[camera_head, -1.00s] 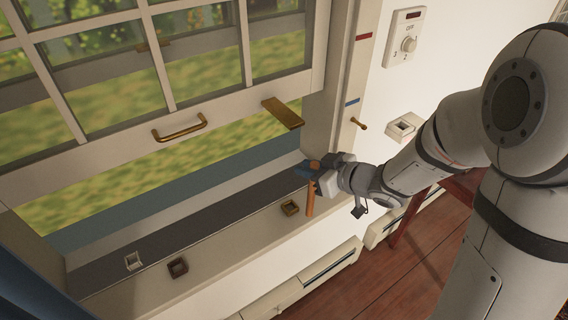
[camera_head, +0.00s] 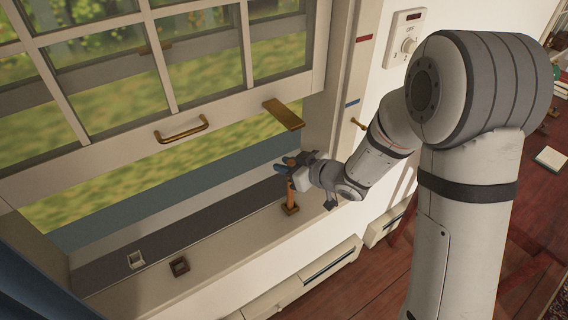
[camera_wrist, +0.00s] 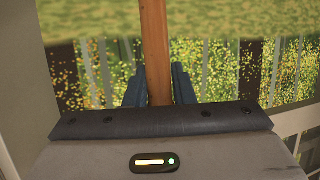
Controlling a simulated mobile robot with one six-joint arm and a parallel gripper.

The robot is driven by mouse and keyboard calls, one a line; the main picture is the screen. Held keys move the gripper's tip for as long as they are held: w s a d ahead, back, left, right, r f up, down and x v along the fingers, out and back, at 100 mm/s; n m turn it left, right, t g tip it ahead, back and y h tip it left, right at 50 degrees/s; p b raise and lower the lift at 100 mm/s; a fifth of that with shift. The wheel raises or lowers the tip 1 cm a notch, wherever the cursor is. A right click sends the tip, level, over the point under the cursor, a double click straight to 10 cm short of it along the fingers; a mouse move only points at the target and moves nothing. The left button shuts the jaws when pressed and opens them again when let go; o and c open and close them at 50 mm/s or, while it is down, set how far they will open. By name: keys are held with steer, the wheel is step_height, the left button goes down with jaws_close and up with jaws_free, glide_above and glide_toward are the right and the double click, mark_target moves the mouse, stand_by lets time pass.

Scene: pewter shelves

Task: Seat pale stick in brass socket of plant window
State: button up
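The stick (camera_head: 291,187) looks orange-brown rather than pale and stands roughly upright in my gripper (camera_head: 284,167). In the wrist view the stick (camera_wrist: 157,50) runs up between the two blue fingers (camera_wrist: 158,85), which are shut on it. The brass socket (camera_head: 291,210) is on the window sill, directly under the stick. The stick's lower end meets the socket in the head view; I cannot tell how deep it sits. The window's raised sash (camera_head: 120,150) hangs above the sill.
A white socket (camera_head: 136,260) and a dark brown socket (camera_head: 180,266) are on the sill at left. A brass plate (camera_head: 284,114) juts from the sash above my gripper, and a brass handle (camera_head: 181,129) is farther left. The sill between the sockets is clear.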

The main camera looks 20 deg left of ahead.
steer(key=o, duration=0.4)
steer(key=shift+c, duration=0.2)
steer(key=v, duration=1.2)
steer(key=w+d+r+m+t+h, duration=0.25)
steer(key=d+m+h, duration=0.2)
steer(key=d, duration=0.45)
steer(key=w+d+r+m+t+h, duration=0.1)
steer(key=d+r+m+t+h, duration=0.15)
steer(key=d+h, duration=0.45)
steer(key=s+d+r+m+g+h, duration=0.1)
steer(key=s+d+m+g+h, duration=0.1)
steer(key=s+d+m+g, duration=0.45)
steer(key=s+a+g+y, duration=0.1)
steer(key=s, duration=1.1)
steer(key=shift+a+r+n, duration=0.3)
steer(key=shift+n, duration=0.05)
